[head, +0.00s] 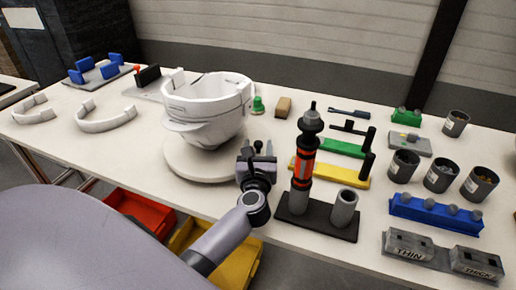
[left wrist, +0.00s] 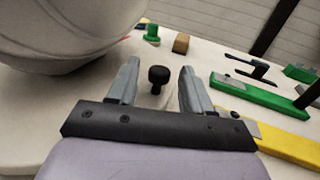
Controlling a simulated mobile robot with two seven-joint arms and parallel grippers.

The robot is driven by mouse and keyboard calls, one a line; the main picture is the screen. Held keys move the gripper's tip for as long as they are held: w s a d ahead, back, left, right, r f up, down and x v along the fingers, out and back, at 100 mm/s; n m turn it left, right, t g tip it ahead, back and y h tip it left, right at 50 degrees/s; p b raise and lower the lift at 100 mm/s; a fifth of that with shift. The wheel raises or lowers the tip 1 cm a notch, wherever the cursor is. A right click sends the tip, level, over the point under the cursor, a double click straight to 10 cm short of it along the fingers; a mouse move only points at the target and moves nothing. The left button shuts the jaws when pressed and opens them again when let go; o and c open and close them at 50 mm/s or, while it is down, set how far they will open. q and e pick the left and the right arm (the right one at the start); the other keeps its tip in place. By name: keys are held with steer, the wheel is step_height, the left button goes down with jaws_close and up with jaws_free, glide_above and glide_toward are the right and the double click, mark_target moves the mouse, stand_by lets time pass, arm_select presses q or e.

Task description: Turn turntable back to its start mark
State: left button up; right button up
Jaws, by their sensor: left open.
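The round white turntable (head: 178,163) stands on the table with a white helmet shell (head: 207,118) on it. The shell also fills the upper left of the left wrist view (left wrist: 60,30). A black knob (left wrist: 158,74) stands at the turntable's near right edge. My left gripper (head: 260,150) is at that edge. In the left wrist view my open fingers (left wrist: 157,82) are on either side of the knob, with gaps showing on both sides. A start mark cannot be made out. My right gripper is not in view.
An orange and black tool (head: 304,150) stands upright in a dark holder right of my left gripper. Green (head: 340,148) and yellow (head: 328,172) fixtures lie behind it. A green piece (head: 258,105) and a tan block (head: 283,107) sit behind the turntable. White curved bands (head: 105,119) lie left.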

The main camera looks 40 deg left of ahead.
arm_select(q)
jaws_close()
steer(key=shift+s, duration=0.2)
